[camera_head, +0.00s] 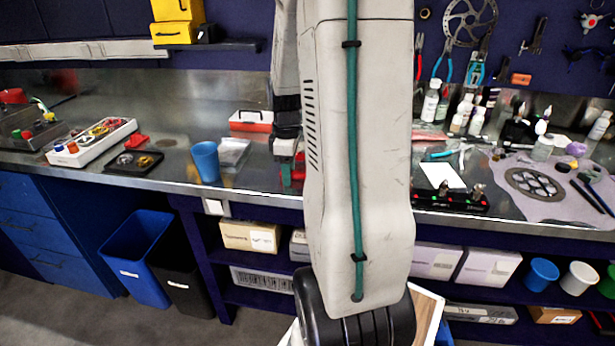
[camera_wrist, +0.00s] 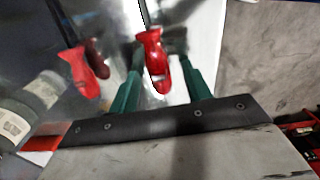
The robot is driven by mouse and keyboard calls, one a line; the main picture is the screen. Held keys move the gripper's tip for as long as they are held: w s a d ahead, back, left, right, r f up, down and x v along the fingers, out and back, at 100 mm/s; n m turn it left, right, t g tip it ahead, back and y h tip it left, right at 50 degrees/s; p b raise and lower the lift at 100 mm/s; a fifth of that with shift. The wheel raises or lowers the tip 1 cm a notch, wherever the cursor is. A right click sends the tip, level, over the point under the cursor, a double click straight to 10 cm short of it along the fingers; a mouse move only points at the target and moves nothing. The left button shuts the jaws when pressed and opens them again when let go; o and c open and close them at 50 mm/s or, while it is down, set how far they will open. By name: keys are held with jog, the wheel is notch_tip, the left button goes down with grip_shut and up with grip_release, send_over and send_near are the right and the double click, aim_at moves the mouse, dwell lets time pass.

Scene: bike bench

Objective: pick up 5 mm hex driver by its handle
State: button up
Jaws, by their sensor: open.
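In the wrist view, a red driver handle (camera_wrist: 151,52) stands out between the two green fingers of my gripper (camera_wrist: 161,76). The fingers are apart, with one on each side of the handle, and I see no clear contact. A second red handle (camera_wrist: 79,72) is to the left, outside the fingers. No size marking is readable, so I cannot tell which is the 5 mm hex driver. The driver shafts are not clearly visible. In the head view my arm hides most of this spot; only bits of red (camera_head: 298,168) show beside it on the bench.
Grey labelled cylinders (camera_wrist: 38,100) lie close at left in the wrist view. On the steel bench (camera_head: 180,178), a blue cup (camera_head: 206,162), a clear bag (camera_head: 233,153) and a red-and-white box (camera_head: 251,121) stand left of my arm. A white card (camera_head: 441,175) lies to the right.

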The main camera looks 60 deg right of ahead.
grip_shut()
jog(key=shift+r, duration=0.2)
